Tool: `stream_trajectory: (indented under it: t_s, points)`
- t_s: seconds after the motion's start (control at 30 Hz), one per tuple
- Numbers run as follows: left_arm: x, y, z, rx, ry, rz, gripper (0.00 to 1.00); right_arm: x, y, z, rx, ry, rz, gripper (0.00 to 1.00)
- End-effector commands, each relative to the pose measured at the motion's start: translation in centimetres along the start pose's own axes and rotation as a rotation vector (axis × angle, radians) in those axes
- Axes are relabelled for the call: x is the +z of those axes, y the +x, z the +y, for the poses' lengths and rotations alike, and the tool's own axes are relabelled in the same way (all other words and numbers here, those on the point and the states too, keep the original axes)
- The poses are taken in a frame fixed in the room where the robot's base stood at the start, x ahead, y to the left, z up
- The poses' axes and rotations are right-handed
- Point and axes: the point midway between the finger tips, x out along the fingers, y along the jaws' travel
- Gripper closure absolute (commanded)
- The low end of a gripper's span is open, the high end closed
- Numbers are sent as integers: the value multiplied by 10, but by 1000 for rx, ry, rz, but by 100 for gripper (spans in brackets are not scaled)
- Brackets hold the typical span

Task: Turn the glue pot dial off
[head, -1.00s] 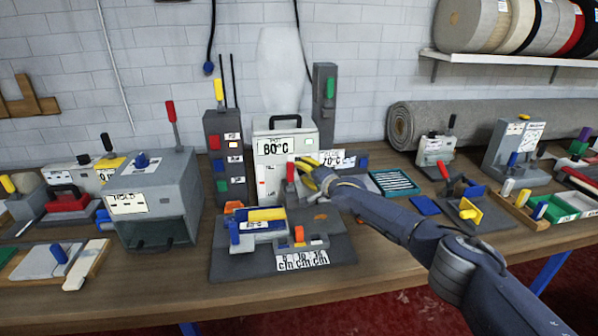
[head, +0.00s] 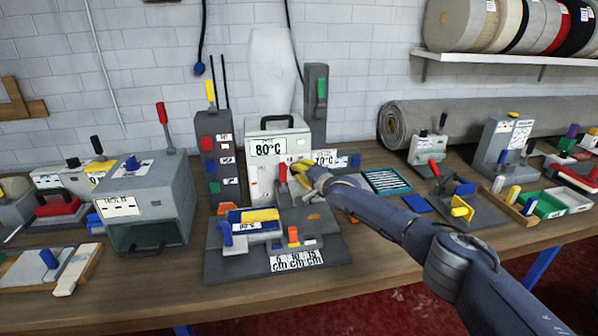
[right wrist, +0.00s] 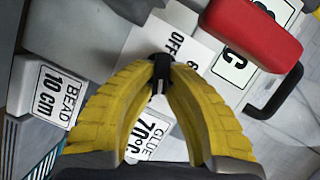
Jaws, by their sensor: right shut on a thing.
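The glue pot (head: 285,125) is a pale grey box with a black top handle and a white 80°C label, at the back middle of the bench. My right gripper (head: 299,168), with yellow fingers, is at its front right side. In the right wrist view, its fingertips (right wrist: 160,70) are closed on a small black dial (right wrist: 158,73). A plate beside the dial reads OFF (right wrist: 176,43). The fingers hide most of the dial, so I cannot tell its exact setting. My left gripper is not in view.
A red lever (head: 283,177) stands just left of my right gripper, close to the fingers in the wrist view (right wrist: 255,32). A GLUE 70°C card (right wrist: 150,135) and a BEAD 10 cm card (right wrist: 58,95) are near. A dark post (head: 315,100) stands behind.

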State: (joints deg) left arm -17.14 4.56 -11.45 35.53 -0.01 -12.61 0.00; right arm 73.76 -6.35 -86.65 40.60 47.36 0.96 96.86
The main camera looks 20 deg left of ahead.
Motion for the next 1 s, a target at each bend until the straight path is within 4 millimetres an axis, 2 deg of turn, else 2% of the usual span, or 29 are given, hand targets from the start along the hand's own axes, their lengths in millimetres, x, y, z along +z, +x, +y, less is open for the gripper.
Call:
stream_trajectory:
  t_s: [0.03,0.47,1.0]
  points:
    - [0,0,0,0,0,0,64,9,2,0,1,-3,-11,100]
    - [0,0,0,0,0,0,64,16,3,1,32,-74,-19,100]
    - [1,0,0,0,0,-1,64,17,3,0,167,-409,-21,100]
